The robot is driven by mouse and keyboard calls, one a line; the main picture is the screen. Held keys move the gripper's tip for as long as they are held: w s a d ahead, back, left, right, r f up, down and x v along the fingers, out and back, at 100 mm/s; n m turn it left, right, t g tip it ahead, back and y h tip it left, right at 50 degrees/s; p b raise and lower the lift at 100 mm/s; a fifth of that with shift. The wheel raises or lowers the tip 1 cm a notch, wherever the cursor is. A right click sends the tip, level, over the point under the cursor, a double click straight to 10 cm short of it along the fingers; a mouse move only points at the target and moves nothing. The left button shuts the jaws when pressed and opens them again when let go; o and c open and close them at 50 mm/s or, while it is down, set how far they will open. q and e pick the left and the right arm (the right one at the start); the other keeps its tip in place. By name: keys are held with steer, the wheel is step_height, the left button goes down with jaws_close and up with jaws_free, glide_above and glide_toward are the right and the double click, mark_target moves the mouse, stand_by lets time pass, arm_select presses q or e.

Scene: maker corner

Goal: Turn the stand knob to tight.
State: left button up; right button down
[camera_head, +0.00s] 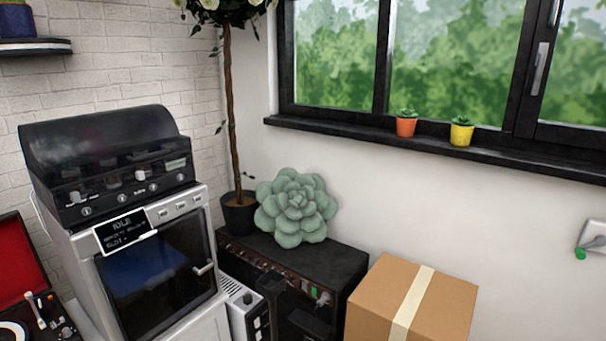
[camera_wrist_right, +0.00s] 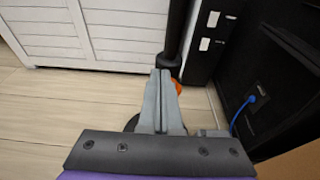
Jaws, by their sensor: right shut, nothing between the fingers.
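In the right wrist view, my right gripper (camera_wrist_right: 161,73) is shut and empty, its grey fingers pointing away from the camera. A black upright pole (camera_wrist_right: 176,30) stands just beyond the fingertips. A small orange part (camera_wrist_right: 178,87), which may be the stand knob, shows at the right edge of the fingers; most of it is hidden behind them. I cannot tell whether the fingers touch it, or how it is turned. No knob is clear in the head view. My left gripper is not in view.
In the wrist view, a white slatted cabinet (camera_wrist_right: 110,30) is behind the pole, and a black box with a blue cable (camera_wrist_right: 251,99) is at right. In the head view, a cardboard box (camera_head: 440,305) stands beside a black amplifier (camera_head: 335,262) carrying a green succulent (camera_head: 296,208). An oven-like machine (camera_head: 165,275) is left.

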steer(key=shift+w+f, duration=0.1)
steer(key=shift+f, duration=0.1)
stand_by(0.3)
steer(key=shift+w+d, duration=0.7)
steer(key=shift+w, duration=0.1)
steer(key=shift+w+d, duration=0.1)
steer(key=shift+w, duration=0.05)
stand_by(0.5)
steer(key=shift+f+p+v, duration=0.2)
steer(key=shift+v, duration=1.25)
steer(key=shift+f+p+v, duration=0.15)
steer(key=shift+p+v, duration=0.05)
steer(key=shift+v, duration=1.3)
steer(key=shift+d, duration=0.15)
